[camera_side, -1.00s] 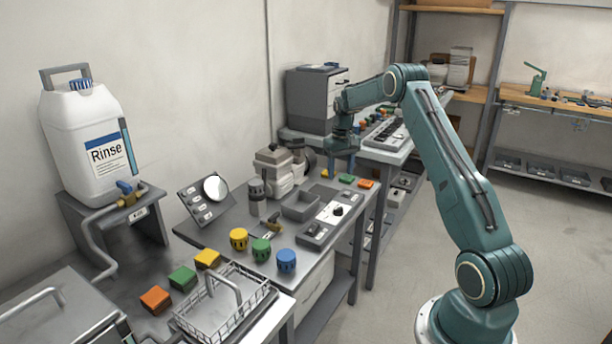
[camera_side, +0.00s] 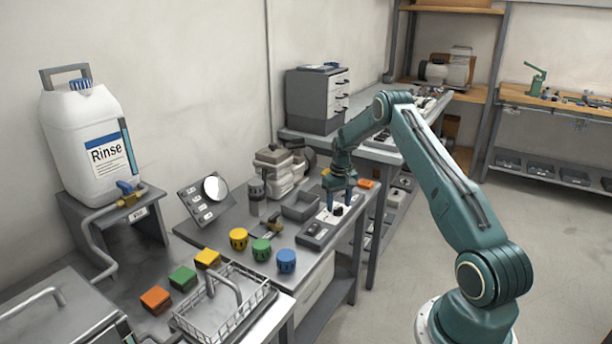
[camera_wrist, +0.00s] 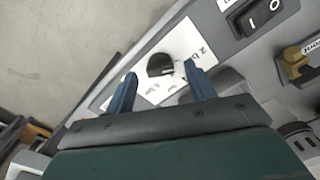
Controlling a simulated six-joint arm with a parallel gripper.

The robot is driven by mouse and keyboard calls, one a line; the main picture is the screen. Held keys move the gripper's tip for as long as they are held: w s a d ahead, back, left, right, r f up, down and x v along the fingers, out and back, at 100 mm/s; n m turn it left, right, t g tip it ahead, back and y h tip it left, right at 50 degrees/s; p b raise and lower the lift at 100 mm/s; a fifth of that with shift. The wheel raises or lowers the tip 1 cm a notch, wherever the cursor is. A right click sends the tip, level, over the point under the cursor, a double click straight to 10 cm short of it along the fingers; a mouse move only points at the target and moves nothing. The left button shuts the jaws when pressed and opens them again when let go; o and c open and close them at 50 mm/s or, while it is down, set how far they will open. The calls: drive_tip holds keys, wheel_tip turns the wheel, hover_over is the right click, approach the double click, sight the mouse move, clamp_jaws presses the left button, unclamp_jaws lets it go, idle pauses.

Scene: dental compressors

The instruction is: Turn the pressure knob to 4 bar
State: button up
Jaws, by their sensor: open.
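The black pressure knob (camera_wrist: 160,65) sits on a white dial plate (camera_wrist: 201,38) in the wrist view. Printed marks stand around it, among them a "2"; which mark it points to is too small to tell. In the side view the knob (camera_side: 337,211) shows small on the plate, between the fingers. My gripper (camera_side: 339,203) points down over the plate with blue fingers. In the wrist view my gripper (camera_wrist: 160,82) is open, one finger on each side of the knob and apart from it. Whether the fingertips reach down to knob height cannot be told.
A rocker switch (camera_wrist: 262,12) and a brass valve (camera_wrist: 296,60) lie near the plate. A grey tray (camera_side: 300,207) and the compressor (camera_side: 280,168) stand left of my gripper. Yellow, green and blue knobs (camera_side: 286,260) stand nearer the camera. An orange block (camera_side: 366,184) lies behind.

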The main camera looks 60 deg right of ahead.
drive_tip(key=shift+f, duration=0.6)
drive_tip(key=shift+c, duration=0.2)
drive_tip(key=c, duration=0.9)
drive_tip(key=shift+c, duration=0.2)
drive_tip(key=shift+m, duration=0.3)
drive_tip(key=m, duration=1.1)
drive_tip(key=shift+w, duration=0.1)
